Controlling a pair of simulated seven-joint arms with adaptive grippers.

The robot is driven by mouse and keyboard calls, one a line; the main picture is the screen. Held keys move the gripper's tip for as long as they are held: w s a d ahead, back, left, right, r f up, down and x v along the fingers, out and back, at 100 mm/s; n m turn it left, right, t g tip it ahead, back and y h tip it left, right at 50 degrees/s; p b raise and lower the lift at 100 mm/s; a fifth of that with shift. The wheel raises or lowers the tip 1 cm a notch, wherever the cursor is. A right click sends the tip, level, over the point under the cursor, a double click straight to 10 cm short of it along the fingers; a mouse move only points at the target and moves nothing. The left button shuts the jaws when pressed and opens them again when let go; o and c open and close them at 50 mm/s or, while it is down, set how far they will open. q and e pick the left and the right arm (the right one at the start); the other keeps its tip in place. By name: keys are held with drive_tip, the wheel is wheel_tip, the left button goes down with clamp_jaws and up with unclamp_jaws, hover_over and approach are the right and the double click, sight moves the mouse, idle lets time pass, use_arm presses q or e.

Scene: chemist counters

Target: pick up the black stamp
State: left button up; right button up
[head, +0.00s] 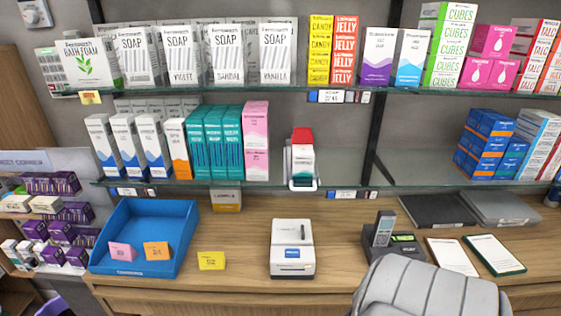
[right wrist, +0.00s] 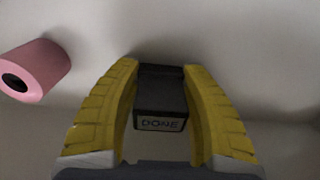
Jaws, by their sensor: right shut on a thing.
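In the right wrist view, the yellow fingers of my right gripper (right wrist: 161,68) close in on both sides of a black stamp (right wrist: 160,97). The stamp is a dark block with a light label on its near face that appears to read "DONE". The fingers are shut on it, one at its left side and one at its right. I cannot make out the stamp or either gripper in the head view. My left gripper shows in neither view.
A pink roll (right wrist: 34,70) lies left of the gripper in the wrist view. On the wooden counter stand a blue tray (head: 190,215), a white printer (head: 293,248) and a handset (head: 384,229). Glass shelves (head: 430,170) hold many boxes. A grey padded shape (head: 430,289) covers the bottom right.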

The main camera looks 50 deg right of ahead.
drive_tip(key=shift+c, duration=1)
drive_tip(key=shift+r, duration=5)
drive_tip(key=o, duration=0.6)
drive_tip(key=c, duration=0.6)
drive_tip(key=o, duration=0.5)
drive_tip(key=shift+c, duration=0.2)
drive_tip(key=c, duration=0.3)
